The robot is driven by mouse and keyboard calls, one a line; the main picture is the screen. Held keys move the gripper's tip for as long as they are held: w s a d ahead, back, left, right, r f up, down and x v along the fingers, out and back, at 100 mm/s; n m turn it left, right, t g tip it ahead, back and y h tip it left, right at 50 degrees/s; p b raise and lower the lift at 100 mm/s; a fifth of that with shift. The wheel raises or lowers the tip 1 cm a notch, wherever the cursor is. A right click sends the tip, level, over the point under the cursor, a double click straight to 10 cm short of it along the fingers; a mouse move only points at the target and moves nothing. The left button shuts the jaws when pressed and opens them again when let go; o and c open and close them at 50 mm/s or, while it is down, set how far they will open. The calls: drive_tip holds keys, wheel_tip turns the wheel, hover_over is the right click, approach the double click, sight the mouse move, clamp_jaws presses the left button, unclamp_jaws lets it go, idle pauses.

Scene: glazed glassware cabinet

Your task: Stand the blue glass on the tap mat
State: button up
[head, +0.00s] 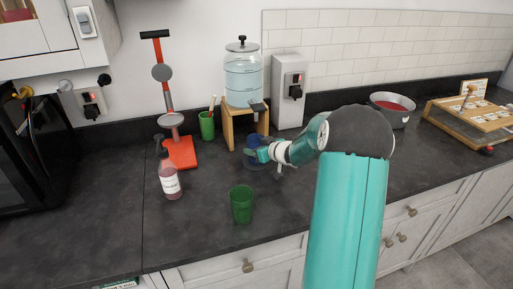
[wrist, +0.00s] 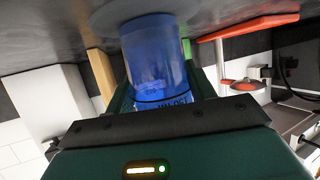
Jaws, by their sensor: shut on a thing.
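The blue glass (head: 253,140) is at the wooden dispenser stand, below the tap of the clear water dispenser (head: 243,78). My gripper (head: 263,153) is shut on it from the front right. In the wrist view, the blue glass (wrist: 155,55) fills the space between my fingers, and the counter is at the top of the picture. The round grey tap mat (wrist: 118,13) shows around the far end of the glass. The glass is over the mat, but I cannot tell whether it touches. In the head view, my gripper and the glass hide most of the mat.
A green glass (head: 241,205) stands near the counter's front edge. A soap bottle (head: 169,178) and a red-based stand (head: 180,152) are to the left. A green cup (head: 207,125) is beside the wooden stand (head: 232,128). A metal bowl (head: 391,108) is at the right.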

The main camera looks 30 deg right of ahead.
drive_tip(key=o, duration=1.7)
drive_tip(key=shift+v, duration=4)
drive_tip(key=shift+s, duration=0.1)
drive_tip(key=shift+s+a, duration=0.55)
drive_tip(key=shift+s, duration=1.55)
drive_tip(key=shift+s+a, duration=0.5)
drive_tip(key=shift+s, duration=1.55)
drive_tip(key=shift+s+a, duration=0.55)
drive_tip(key=shift+s, duration=1.55)
